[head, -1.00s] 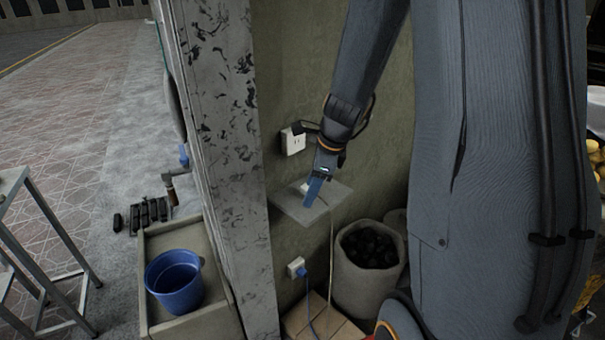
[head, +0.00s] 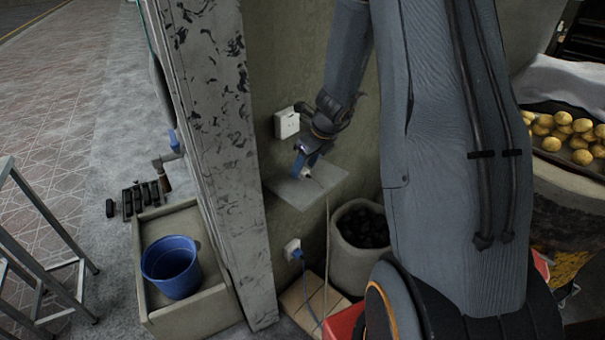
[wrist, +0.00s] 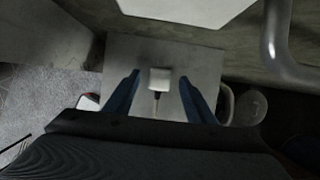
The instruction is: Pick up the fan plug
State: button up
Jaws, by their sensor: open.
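The fan plug (wrist: 159,79) is a small pale block with a cord, lying on a small grey wall shelf (wrist: 190,58). In the wrist view it sits between the two blue fingers of my gripper (wrist: 159,90), with a gap on each side. My gripper is open. In the head view my gripper (head: 303,164) is over the shelf (head: 325,185), and the plug (head: 308,172) shows only in small part by the fingertips. Its pale cord (head: 327,235) hangs over the shelf's front edge.
A white wall socket (head: 286,123) is just above the shelf. A lower socket (head: 292,249) holds a blue plug. A concrete pillar (head: 215,150) stands left of the shelf. A bin of dark lumps (head: 345,262) stands below right, and a blue bucket (head: 171,268) below left.

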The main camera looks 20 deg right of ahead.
aim_at(305, 171)
jog(key=shift+w+f, duration=0.15)
jog(key=shift+f, duration=0.15)
jog(key=shift+c, duration=0.4)
grip_shut()
notch_tip(305, 171, up, 10)
jog(key=p, duration=0.1)
jog(key=shift+p, duration=0.3)
jog(key=shift+r, duration=0.1)
